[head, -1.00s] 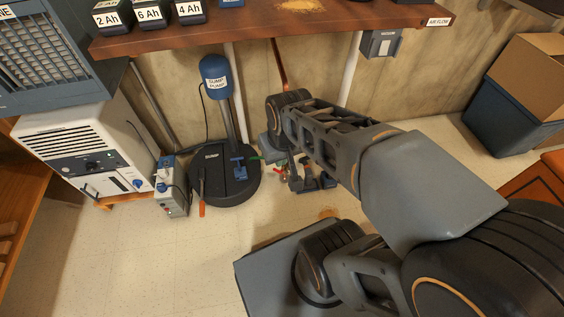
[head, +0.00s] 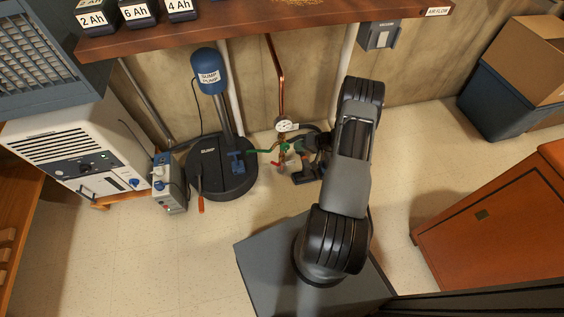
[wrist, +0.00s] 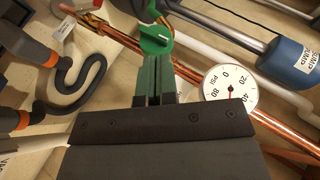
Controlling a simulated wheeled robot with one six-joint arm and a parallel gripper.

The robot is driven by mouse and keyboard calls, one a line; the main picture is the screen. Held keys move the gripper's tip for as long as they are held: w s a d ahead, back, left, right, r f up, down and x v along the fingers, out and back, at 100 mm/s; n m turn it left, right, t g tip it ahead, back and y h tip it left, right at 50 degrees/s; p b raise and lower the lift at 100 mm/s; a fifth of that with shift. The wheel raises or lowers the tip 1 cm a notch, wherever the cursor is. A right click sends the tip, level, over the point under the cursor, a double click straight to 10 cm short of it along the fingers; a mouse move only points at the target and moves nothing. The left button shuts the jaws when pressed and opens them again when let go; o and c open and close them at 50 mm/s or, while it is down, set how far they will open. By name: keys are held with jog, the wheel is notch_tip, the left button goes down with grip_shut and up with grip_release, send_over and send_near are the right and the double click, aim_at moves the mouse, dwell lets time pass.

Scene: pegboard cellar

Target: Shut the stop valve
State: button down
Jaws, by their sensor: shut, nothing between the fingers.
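Copper pipework drops to the floor with a white dial gauge (head: 287,126), a green fitting (head: 286,147) and a small red handle (head: 277,163) below it. I cannot tell for sure which part is the stop valve's handle. In the wrist view a green knob-like part (wrist: 155,38) with a pale mark sits just beyond my fingertips, and the gauge (wrist: 230,88) is to the right. My gripper (wrist: 155,60) is shut and empty, its two fingers side by side, pointing at the green part. I cannot tell whether they touch it. In the head view my arm partly hides the gripper.
A blue sump pump (head: 208,72) stands on a black round lid (head: 222,172) left of the pipework. A grey control box (head: 168,183) and white appliance (head: 75,150) are farther left. A wooden shelf (head: 240,28) overhangs. An orange cabinet (head: 490,225) stands right.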

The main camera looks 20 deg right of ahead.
aim_at(278, 164)
notch_tip(278, 164, down, 7)
jog(key=s+d+m+t+h, duration=0.1)
jog(key=s+d+t, duration=0.1)
jog(key=d, duration=0.1)
jog(key=s+a+f+b+x, duration=0.1)
jog(key=b+x, duration=0.3)
jog(key=x, duration=0.9)
jog(key=shift+s+a+f, duration=0.15)
jog(key=shift+s+a, duration=0.2)
jog(key=shift+s, duration=0.3)
